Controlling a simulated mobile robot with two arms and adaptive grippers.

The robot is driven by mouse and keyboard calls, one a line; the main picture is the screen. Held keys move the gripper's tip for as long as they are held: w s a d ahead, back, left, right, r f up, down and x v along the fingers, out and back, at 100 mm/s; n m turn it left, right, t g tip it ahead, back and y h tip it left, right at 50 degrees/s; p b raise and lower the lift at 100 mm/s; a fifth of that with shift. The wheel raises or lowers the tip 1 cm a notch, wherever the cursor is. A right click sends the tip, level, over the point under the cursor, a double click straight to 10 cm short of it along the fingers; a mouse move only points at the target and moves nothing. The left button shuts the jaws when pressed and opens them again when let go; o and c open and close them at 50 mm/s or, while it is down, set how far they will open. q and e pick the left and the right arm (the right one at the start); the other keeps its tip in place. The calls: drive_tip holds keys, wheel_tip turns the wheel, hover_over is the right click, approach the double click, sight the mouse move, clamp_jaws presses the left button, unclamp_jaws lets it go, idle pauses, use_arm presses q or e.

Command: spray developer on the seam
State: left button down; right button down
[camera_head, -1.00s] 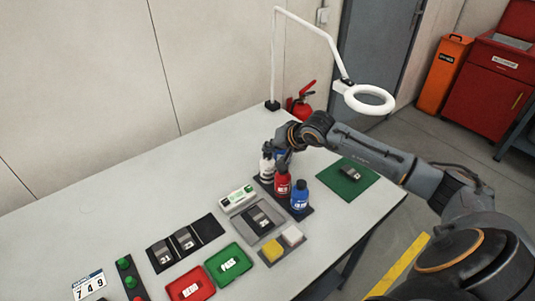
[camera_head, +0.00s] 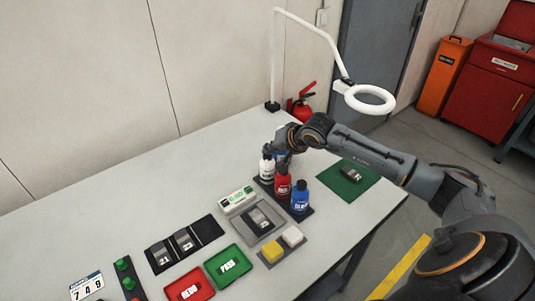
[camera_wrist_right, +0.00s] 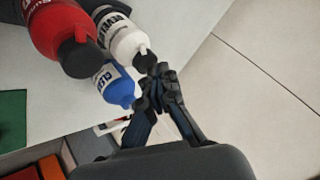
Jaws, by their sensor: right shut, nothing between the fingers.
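The white bottle (camera_head: 266,168), lettered as developer in the wrist view (camera_wrist_right: 124,40), stands at the back of a dark rack beside a red bottle (camera_head: 283,182) and a blue bottle (camera_head: 300,197). My right gripper (camera_wrist_right: 157,85) is shut and empty, its fingertips close by the white bottle's dark nozzle; I cannot tell if they touch it. In the head view the gripper (camera_head: 283,150) is partly hidden behind the bottles. A dark weld coupon (camera_head: 257,219) lies in a grey tray (camera_head: 243,229); its seam is too small to make out. My left gripper is out of view.
A green PASS tray (camera_head: 245,255), a red REDO tray (camera_head: 208,287), yellow and white blocks (camera_head: 272,249) and a rack of coupons (camera_head: 208,228) surround the grey tray. A ring lamp (camera_head: 370,98) overhangs the back right.

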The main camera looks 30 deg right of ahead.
sight(270, 156)
drive_tip(key=shift+r, duration=0.85)
drive_tip(key=shift+r+p, duration=1.1)
drive_tip(key=shift+r, duration=1.4)
